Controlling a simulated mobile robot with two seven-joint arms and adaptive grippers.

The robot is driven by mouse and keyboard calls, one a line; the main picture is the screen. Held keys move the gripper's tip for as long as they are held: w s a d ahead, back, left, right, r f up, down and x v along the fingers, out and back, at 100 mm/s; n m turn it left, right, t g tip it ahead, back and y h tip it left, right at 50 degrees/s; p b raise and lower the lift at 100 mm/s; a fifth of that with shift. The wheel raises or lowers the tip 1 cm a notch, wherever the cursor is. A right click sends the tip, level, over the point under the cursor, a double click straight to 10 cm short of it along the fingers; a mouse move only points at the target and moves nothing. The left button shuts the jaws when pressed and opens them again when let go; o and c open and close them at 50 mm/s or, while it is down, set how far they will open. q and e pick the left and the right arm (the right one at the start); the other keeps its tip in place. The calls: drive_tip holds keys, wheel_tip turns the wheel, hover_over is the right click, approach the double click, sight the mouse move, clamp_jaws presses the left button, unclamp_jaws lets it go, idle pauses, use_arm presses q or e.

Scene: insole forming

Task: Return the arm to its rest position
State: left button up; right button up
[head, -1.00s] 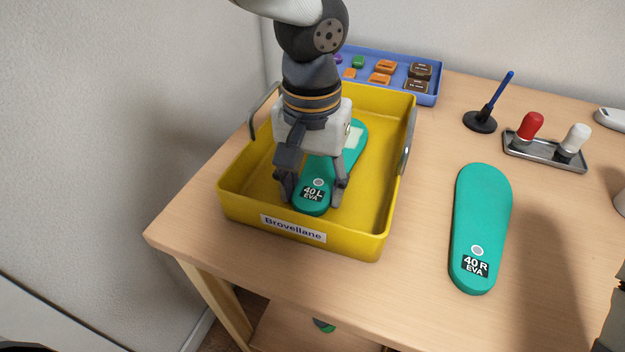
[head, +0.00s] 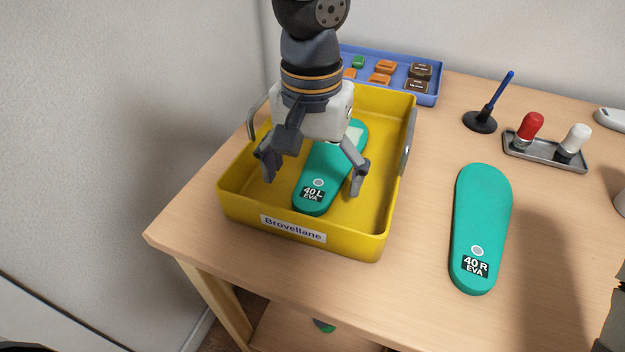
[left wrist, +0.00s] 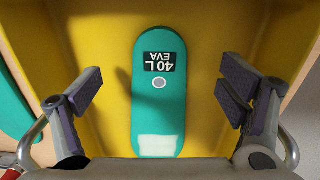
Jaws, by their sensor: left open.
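My left gripper (head: 312,172) is open above the yellow tray (head: 375,244), its fingers spread on either side of the green insole marked 40 L (head: 313,201). That insole lies flat on the tray floor, and the gripper hides part of it in the head view. In the left wrist view the insole (left wrist: 160,105) shows whole between the open fingers (left wrist: 165,95), with clear gaps on both sides. The second green insole, marked 40 R (head: 482,215), lies on the table to the right of the tray. A dark piece of my right arm may show at the right edge; no right gripper shows.
A blue tray (head: 432,97) with small coloured blocks stands behind the yellow one. A pen stand (head: 480,122) and a grey tray (head: 545,155) with red and white handled stamps are at the back right. The yellow tray has metal side handles (head: 407,142).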

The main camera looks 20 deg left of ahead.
use_arm(q)
wheel_tip(320, 180, up, 8)
idle(0.7)
